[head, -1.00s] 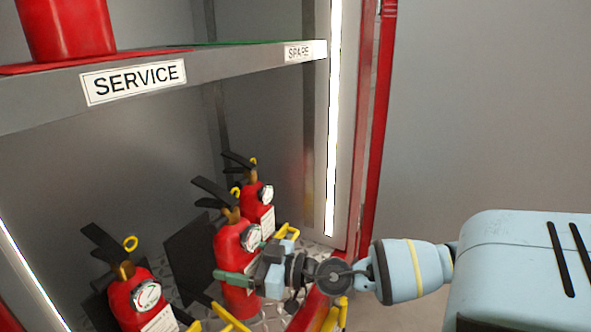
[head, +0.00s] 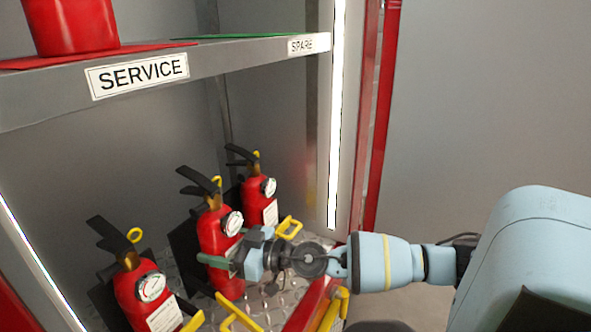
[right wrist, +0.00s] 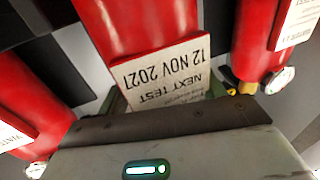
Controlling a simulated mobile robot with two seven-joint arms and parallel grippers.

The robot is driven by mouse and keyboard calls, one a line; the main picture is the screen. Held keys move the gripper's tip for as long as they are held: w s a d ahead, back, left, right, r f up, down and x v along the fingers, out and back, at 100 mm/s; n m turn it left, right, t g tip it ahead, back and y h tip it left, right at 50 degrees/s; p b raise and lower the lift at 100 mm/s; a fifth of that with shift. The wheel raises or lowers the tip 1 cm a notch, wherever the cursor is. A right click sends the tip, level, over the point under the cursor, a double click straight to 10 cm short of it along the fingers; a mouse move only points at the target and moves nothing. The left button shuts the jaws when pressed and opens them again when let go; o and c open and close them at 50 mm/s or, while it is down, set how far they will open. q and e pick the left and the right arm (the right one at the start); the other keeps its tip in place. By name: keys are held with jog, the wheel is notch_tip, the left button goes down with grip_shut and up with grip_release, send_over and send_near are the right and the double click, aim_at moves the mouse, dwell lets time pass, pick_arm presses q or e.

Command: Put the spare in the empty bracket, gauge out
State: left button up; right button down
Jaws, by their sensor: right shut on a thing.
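My right gripper (head: 238,252) is shut on the spare, a red extinguisher (head: 217,237) with a black handle, in the head view. It stands about upright between two other extinguishers, in front of a black back plate (head: 185,236). Its gauge (head: 233,222) faces out toward the front right. The middle bracket's yellow arm (head: 238,314) stands swung out in front. Whether the base touches the floor is hidden. My left gripper is not in view.
A left extinguisher (head: 140,297) and a right extinguisher (head: 258,198) stand close on either side. Above is a shelf (head: 45,95) with a red mat, a red cylinder and a green mat (head: 240,37). A red cabinet frame (head: 380,120) stands at the right.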

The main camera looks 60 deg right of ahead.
jog(key=shift+w+r, duration=0.3)
jog(key=shift+w, duration=0.3)
jog(key=shift+w+f, duration=0.1)
jog(key=shift+f, duration=0.25)
dwell(0.5)
